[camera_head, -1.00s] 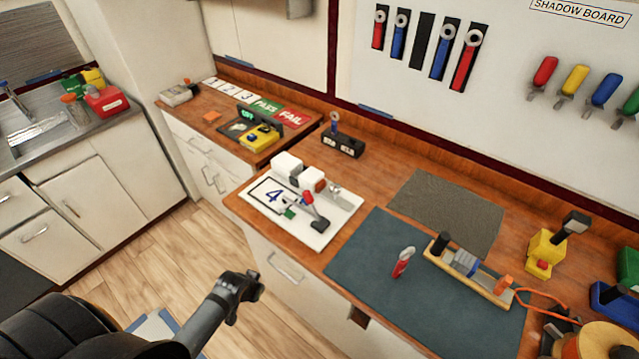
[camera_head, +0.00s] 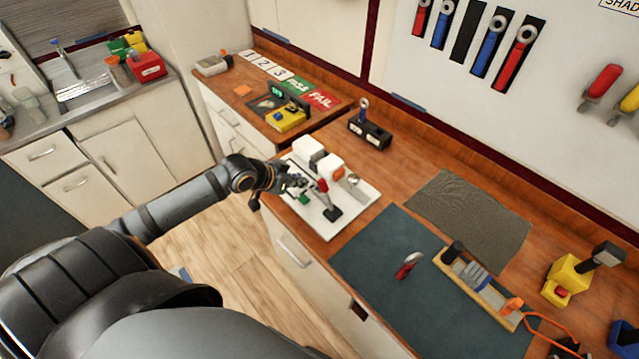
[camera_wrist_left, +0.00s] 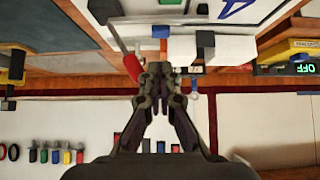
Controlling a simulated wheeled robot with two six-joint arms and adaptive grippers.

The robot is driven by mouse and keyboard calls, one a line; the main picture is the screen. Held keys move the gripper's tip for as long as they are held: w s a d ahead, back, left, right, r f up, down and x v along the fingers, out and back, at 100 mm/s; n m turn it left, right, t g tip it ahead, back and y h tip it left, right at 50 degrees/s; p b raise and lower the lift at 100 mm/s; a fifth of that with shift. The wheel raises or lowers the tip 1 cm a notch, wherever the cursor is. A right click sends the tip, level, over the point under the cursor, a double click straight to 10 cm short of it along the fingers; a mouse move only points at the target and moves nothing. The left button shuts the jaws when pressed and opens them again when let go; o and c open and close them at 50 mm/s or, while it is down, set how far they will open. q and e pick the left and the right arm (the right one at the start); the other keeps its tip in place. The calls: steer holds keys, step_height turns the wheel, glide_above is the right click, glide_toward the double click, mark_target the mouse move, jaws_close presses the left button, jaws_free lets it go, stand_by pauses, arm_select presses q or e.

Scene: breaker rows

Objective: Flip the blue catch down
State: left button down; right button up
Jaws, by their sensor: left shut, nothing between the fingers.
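A small blue piece (camera_wrist_left: 160,32), which looks like the blue catch, shows in the left wrist view beside white blocks (camera_wrist_left: 182,50). In the head view the fixture's white plate (camera_head: 332,229) carries the white blocks (camera_head: 331,167) and a red-handled lever (camera_head: 323,186). I cannot clearly pick out the catch there. My left gripper (camera_head: 286,183) is shut and empty at the plate's left side, close to the blocks and partly covering the plate. In the wrist view its closed fingertips (camera_wrist_left: 160,70) lie between the red handle (camera_wrist_left: 131,66) and the white blocks, apparently not touching the catch.
A black box (camera_head: 370,132) with an upright blue-topped piece stands behind the fixture. A yellow device (camera_head: 288,120) with a green display sits further left. A dark mat (camera_head: 375,265) with a red-handled tool (camera_head: 408,265) lies to the right. A floor gap separates the sink counter.

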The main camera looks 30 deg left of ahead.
arm_select(q)
steer(key=shift+s+a+f, duration=0.1)
steer(key=shift+a, duration=0.05)
glide_above(314, 185)
steer(key=s+d, duration=0.3)
step_height(314, 185, down, 7)
steer(key=shift+s+d, duration=0.15)
steer(key=shift+w+a+f+b, duration=0.2)
steer(key=shift+a+f+b, duration=0.5)
steer(key=shift+f+b, duration=0.3)
steer(key=shift+w+a, duration=0.1)
steer(key=shift+a, duration=0.1)
steer(key=shift+r, duration=0.1)
